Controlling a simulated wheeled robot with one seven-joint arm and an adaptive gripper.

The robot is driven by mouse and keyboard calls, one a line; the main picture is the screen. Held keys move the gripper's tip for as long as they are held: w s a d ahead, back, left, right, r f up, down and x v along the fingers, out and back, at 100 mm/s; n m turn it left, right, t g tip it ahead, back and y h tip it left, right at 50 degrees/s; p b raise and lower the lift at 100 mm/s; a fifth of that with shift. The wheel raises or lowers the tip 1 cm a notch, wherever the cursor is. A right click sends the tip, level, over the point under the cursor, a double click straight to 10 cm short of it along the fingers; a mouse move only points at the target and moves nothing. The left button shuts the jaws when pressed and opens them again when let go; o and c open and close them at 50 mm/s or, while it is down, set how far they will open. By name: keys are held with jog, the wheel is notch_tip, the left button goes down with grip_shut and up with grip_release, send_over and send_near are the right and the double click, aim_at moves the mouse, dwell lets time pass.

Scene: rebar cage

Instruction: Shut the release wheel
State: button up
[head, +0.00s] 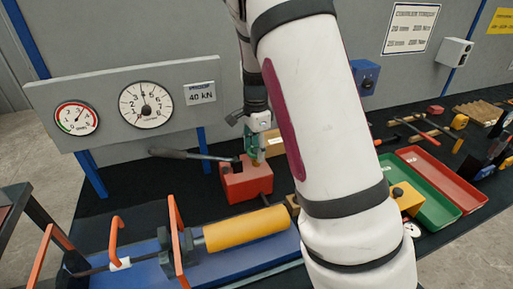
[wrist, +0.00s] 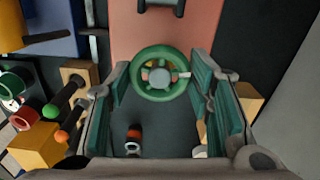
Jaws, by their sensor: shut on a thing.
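The release wheel (wrist: 160,58) is a green ring with a pale marker on its right side. In the wrist view it sits over the orange-red face of the pump block (wrist: 160,30). My gripper (wrist: 158,82) has its teal-padded fingers on the left and right of the wheel and is shut on it. In the head view the red pump block (head: 245,188) stands on the dark bench, with my gripper (head: 256,152) pointing down over its top. The wheel cannot be made out clearly there behind the fingers.
A dark lever handle (head: 185,154) reaches left from the pump block. A yellow cylinder (head: 245,228) lies on a blue bed in front. Two gauges (head: 146,105) are on a grey panel behind. Green and red trays (head: 440,178) and tools lie right. My arm hides the middle.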

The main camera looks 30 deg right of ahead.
aim_at(256, 150)
jog(key=shift+m, duration=1.6)
jog(key=o, duration=1.1)
jog(key=shift+o, duration=0.2)
notch_tip(256, 150, up, 12)
